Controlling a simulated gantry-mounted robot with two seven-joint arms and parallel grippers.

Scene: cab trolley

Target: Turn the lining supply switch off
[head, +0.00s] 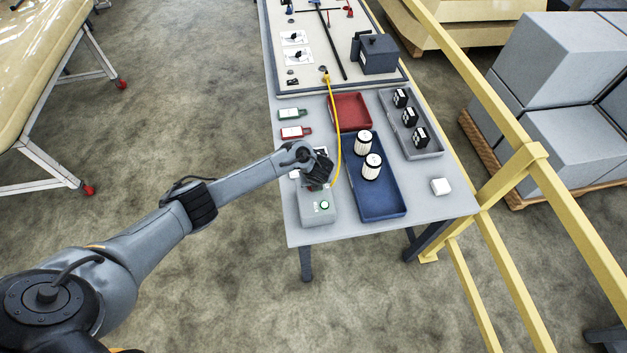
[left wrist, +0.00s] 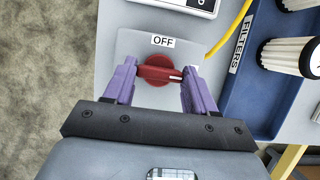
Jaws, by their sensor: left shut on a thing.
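The lining supply switch is a red rotary knob (left wrist: 158,70) on a grey box, below a white OFF label (left wrist: 163,41) in the left wrist view. A white mark on the knob points to the right, not up at the label. My left gripper (left wrist: 160,80) has its purple fingers on both sides of the knob's handle and is shut on it. In the head view the left gripper (head: 318,180) is over the grey switch box (head: 318,212) at the near left of the table and hides the knob. My right gripper is not in view.
A blue tray (head: 385,208) labelled FILTERS, holding two white filters, stands right of the box. A yellow cable (head: 338,140) runs from the box area to the back panel. Red (head: 348,99) and grey trays (head: 424,152) stand behind. Yellow railing (head: 500,120) borders the table's right.

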